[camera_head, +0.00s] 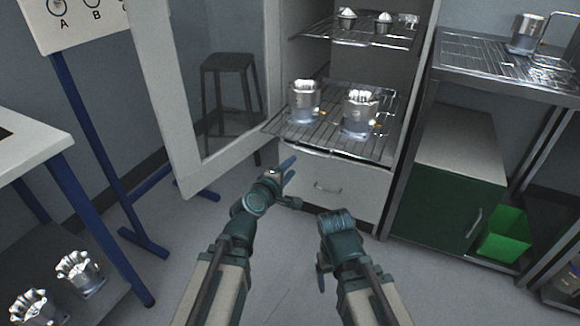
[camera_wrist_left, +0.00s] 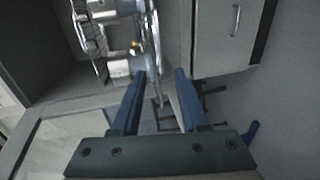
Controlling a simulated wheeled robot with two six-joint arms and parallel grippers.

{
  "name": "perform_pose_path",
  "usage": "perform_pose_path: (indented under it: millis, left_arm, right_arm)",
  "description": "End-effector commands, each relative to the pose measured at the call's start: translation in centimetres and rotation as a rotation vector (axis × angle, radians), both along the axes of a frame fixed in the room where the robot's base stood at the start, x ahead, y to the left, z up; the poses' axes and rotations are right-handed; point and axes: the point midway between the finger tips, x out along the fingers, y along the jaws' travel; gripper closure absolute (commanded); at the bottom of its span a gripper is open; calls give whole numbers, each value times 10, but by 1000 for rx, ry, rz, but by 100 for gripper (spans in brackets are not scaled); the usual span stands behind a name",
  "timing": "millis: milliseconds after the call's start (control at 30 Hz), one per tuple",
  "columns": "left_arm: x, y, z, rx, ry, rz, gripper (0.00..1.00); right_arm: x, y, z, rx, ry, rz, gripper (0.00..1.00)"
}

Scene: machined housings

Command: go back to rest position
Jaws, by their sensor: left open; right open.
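My left gripper (camera_head: 286,172) is open and empty, in front of the open cabinet and just below its lower wire rack (camera_head: 335,143). In the left wrist view the two blue fingers (camera_wrist_left: 157,88) are apart with nothing between them. My right gripper (camera_head: 321,272) is low in front of the drawer, pointing down and mostly hidden by its own wrist; I see nothing held. Two machined housings stand upright on the lower rack, a left one (camera_head: 304,104) and a right one (camera_head: 359,116). Silvery metal parts above the fingers show in the left wrist view (camera_wrist_left: 125,68).
The open glass cabinet door (camera_head: 180,110) stands left of my left gripper. A drawer (camera_head: 335,187) is below the rack. Two more housings (camera_head: 77,272) (camera_head: 34,307) sit on a lower left shelf. A wire-topped bench (camera_head: 475,55) with a housing (camera_head: 527,35) and a green bin (camera_head: 505,236) are right.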

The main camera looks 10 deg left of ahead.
Motion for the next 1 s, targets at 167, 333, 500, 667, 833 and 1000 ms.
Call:
perform_pose_path:
  millis: [167, 333, 500, 667, 833, 1000]
  left_arm:
    - [0, 0, 1, 0, 0, -1, 56]
    - [0, 0, 1, 0, 0, -1, 56]
    - [0, -2, 0, 7, 2, -6, 56]
    - [-17, -36, -25, 178, 60, -160, 56]
    - [-77, -86, -95, 616, 221, -547, 56]
    - [-144, -83, -150, 1000, 405, -893, 56]
  right_arm:
    - [0, 0, 1, 0, 0, -1, 19]
    - [0, 0, 1, 0, 0, -1, 19]
    - [0, 0, 1, 0, 0, -1, 19]
    - [0, 0, 1, 0, 0, -1, 19]
    - [0, 0, 1, 0, 0, -1, 19]
    - [0, 0, 1, 0, 0, 0, 19]
